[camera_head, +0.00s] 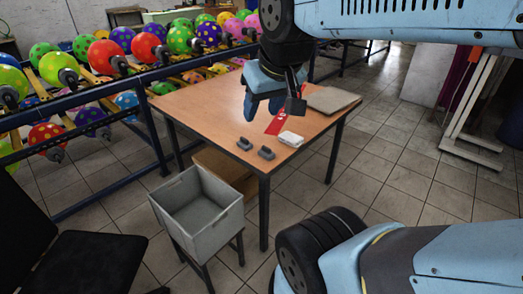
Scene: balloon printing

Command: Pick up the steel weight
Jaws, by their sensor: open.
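The wooden table (215,115) stands in the middle of the view. Two small dark grey blocks lie near its front edge, a left one (244,143) and a right one (266,153), a short way apart. Either may be the steel weight; they are too small to tell. My gripper (263,106) hangs above the table, beyond and above the blocks, pointing down. It is open, and no object shows between its fingers. Its dark wrist part covers some of the tabletop behind it.
A white folded item (291,139), a red sheet (275,124) and a grey-brown folder (333,100) lie on the table. A grey bin (203,213) stands in front. Racks of colourful balloons (151,48) line the back left. A black chair (95,262) is at lower left.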

